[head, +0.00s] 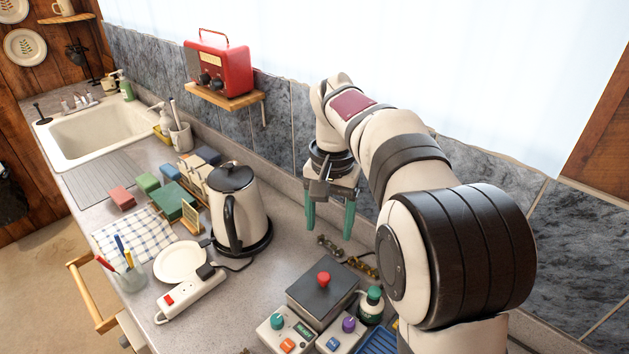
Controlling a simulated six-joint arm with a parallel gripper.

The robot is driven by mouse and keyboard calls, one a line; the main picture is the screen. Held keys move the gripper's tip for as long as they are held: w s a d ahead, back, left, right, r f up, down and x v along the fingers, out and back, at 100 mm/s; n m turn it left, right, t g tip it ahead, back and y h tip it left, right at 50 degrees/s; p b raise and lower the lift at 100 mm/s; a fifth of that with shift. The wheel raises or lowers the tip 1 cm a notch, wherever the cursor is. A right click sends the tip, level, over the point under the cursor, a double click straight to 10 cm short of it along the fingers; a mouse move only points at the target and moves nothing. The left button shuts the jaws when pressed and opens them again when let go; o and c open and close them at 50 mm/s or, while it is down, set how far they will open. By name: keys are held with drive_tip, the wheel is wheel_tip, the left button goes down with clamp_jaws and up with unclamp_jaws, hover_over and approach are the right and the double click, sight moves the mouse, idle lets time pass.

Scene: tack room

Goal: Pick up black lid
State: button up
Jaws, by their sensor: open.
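A dark square lid (323,292) with a red knob (323,280) sits at the front of the counter, among small boxes with coloured knobs. A white kettle (238,213) to its left also has a black top (231,178) with a small knob. I cannot tell for certain which of the two is the black lid. My gripper (329,222) has green fingers pointing down and spread apart, with nothing between them. It is above the back of the counter, to the right of the kettle and behind the square lid.
A power strip (190,298) and white plate (181,262) lie left of the square lid. Small dark metal pieces (331,245) lie below my gripper. A green-capped bottle (371,304) stands right of the lid. A red radio (218,66) sits on a wall shelf.

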sight(324, 276)
drive_tip(key=f, duration=0.5)
drive_tip(key=w+f, duration=0.1)
drive_tip(key=f, duration=1)
drive_tip(key=shift+w+a+f, duration=0.15)
drive_tip(key=shift+a+f, duration=0.1)
clamp_jaws()
